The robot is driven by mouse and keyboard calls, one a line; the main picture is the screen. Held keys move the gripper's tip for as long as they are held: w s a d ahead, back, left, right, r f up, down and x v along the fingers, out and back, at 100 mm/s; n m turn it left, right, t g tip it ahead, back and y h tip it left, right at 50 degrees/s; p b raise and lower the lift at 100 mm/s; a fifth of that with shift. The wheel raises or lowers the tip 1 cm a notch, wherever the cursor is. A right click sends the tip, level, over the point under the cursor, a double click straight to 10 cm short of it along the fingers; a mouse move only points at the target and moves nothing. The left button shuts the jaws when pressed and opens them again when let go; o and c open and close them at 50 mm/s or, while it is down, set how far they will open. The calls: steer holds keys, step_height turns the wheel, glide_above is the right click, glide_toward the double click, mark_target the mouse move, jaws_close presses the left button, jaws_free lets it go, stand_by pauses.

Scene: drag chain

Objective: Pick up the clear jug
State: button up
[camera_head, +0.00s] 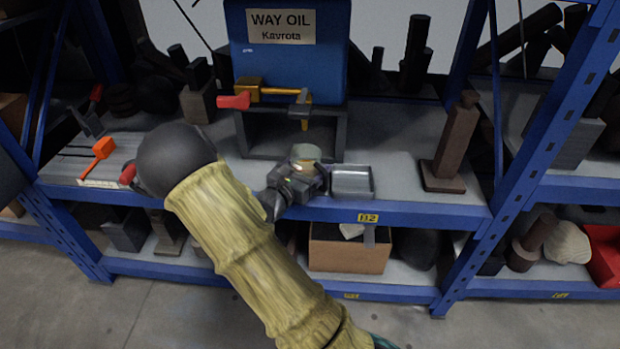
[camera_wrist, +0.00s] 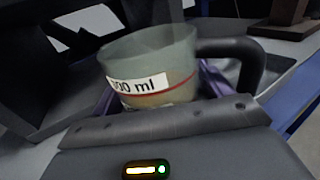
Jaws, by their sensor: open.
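The clear jug (camera_wrist: 150,68) has a white label reading "00 ml", a red line and a dark handle (camera_wrist: 240,65) on its right in the wrist view. It looks tilted in that view and fills the space just beyond my gripper's front edge. In the head view the jug (camera_head: 306,153) stands on the shelf in front of the blue oil tank's stand, partly hidden by my gripper (camera_head: 308,172). My gripper is open, with its purple-edged fingers on either side of the jug's lower part. Whether they touch it is hard to tell.
A metal tray (camera_head: 352,181) sits right beside my gripper. The blue way oil tank (camera_head: 290,60) with its brass tap (camera_head: 290,93) is above the jug on a dark stand (camera_head: 342,135). A brown block post (camera_head: 455,140) stands right. The blue shelf edge (camera_head: 400,213) runs below.

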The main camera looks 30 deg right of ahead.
mark_target(313, 148)
stand_by(0.5)
steer(key=c, duration=1)
steer(key=shift+r, duration=0.1)
steer(key=shift+w+r+p, duration=0.1)
steer(key=shift+r+p, duration=0.3)
steer(key=shift+r, duration=0.1)
step_height(313, 148, up, 3)
steer(key=shift+a+p, duration=0.15)
steer(key=shift+p, duration=0.9)
steer(key=p+v, duration=0.2)
steer(key=v, duration=0.7)
steer(key=p+v, duration=0.2)
steer(key=v, duration=0.6)
steer(key=shift+s+a+f+p, duration=0.25)
steer(key=shift+p, duration=0.15)
